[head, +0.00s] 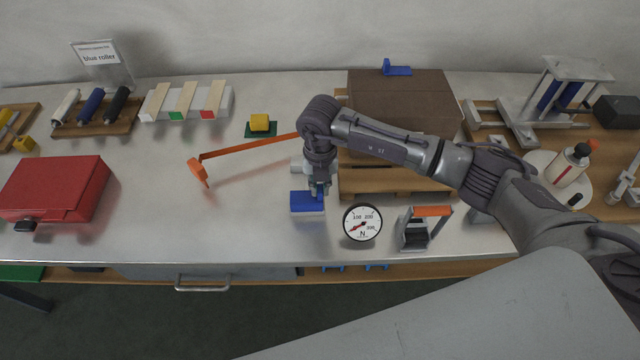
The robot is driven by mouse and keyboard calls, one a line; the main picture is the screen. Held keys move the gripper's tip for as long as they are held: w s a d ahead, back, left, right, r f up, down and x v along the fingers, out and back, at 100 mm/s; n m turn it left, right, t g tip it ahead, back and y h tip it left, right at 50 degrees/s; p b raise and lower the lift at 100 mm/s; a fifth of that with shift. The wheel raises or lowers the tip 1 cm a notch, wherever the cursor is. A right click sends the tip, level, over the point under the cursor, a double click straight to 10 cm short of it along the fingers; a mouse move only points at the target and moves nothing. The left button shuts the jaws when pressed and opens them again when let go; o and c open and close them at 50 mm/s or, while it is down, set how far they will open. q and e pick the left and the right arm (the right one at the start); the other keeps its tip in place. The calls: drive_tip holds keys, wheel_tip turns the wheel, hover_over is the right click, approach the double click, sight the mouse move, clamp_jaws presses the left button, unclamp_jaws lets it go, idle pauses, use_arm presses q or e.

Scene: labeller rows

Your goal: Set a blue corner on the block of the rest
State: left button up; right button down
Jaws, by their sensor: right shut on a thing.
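My right gripper (319,188) points down over the front middle of the table and is shut on a small blue piece, most likely a blue corner, largely hidden by the fingers. Right below it is a blue-topped block (307,202) with a pale lower part, probably the block of the rest. I cannot tell whether the held piece touches the block. Another blue corner (397,68) lies on top of the brown carton (400,105) at the back. My left gripper is not in view.
A round dial gauge (362,223) and a grey stand with an orange bar (426,227) are close to the right of the block. An orange arm (245,149) reaches across behind it. A red case (55,188) lies at left. The table between is clear.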

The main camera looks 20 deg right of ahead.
drive_tip(key=shift+f+b, duration=1.15)
drive_tip(key=shift+f, duration=0.4)
drive_tip(key=c, duration=1.1)
unclamp_jaws()
wheel_tip(320, 180, up, 12)
drive_tip(key=shift+r, duration=0.1)
